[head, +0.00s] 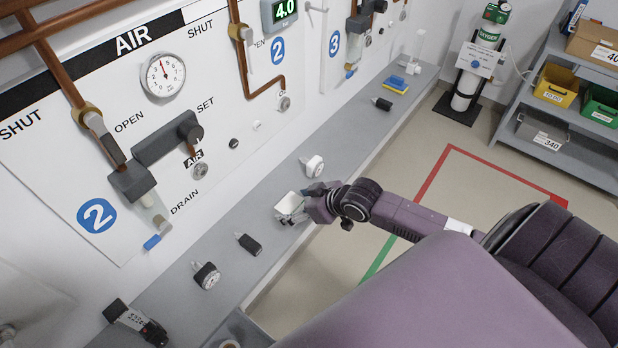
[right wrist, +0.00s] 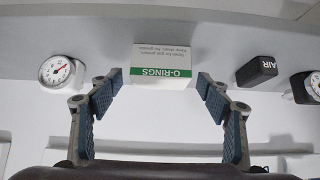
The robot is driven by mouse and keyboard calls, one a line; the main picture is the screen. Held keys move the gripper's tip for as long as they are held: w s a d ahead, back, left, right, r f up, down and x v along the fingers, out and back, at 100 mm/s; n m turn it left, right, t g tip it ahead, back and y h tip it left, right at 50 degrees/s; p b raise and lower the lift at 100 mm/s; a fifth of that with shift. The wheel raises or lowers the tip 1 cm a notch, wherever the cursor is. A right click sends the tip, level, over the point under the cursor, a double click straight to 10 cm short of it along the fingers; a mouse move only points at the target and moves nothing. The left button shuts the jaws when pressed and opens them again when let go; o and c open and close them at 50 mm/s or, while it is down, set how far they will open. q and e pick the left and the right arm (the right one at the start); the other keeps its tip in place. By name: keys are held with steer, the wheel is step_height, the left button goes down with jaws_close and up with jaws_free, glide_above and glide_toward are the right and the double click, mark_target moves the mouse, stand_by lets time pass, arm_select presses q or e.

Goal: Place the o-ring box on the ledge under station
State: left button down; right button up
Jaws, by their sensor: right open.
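The o-ring box (head: 290,205), white with a green band, sits on the grey ledge (head: 262,203) below the wall panel. In the right wrist view the box (right wrist: 162,62) shows its O-RINGS label upside down, just beyond and between the fingertips. My right gripper (head: 303,206) is at the box, its arm coming in from the right. Its two fingers (right wrist: 160,82) are spread, one to each side of the box, with gaps visible between them and the box. My left gripper is not in view.
On the ledge are a white gauge (head: 313,166), a black AIR block (head: 248,243), a dark gauge (head: 206,276) and a black fitting (head: 135,320). Blue and yellow items (head: 396,84) lie farther along. An oxygen cylinder (head: 468,88) and shelves (head: 560,120) stand beyond.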

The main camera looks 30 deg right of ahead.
steer(key=v, duration=1)
steer(key=shift+r, duration=0.2)
steer(key=shift+s, duration=0.1)
steer(key=s+d+f+m+g+h, duration=0.15)
steer(key=d+f, duration=0.25)
steer(key=f, duration=0.5)
steer(key=s+d+f+m+h, duration=0.1)
steer(key=s+d+f, duration=0.2)
steer(key=f, duration=0.5)
steer(key=s+d+f+m+g+h, duration=0.1)
steer(key=s+d+f, duration=0.25)
steer(key=f, duration=0.55)
steer(key=s+a+f+g, duration=0.2)
steer(key=s+f, duration=0.6)
steer(key=f, duration=0.1)
steer(key=s+a+f+n+g, duration=0.1)
steer(key=s+a+f, duration=0.5)
steer(key=s, duration=0.4)
steer(key=s+a+f+n+g, duration=0.1)
steer(key=s+a+f+g, duration=0.1)
steer(key=s+a+f, duration=0.4)
steer(key=s+a, duration=0.2)
steer(key=s, duration=0.2)
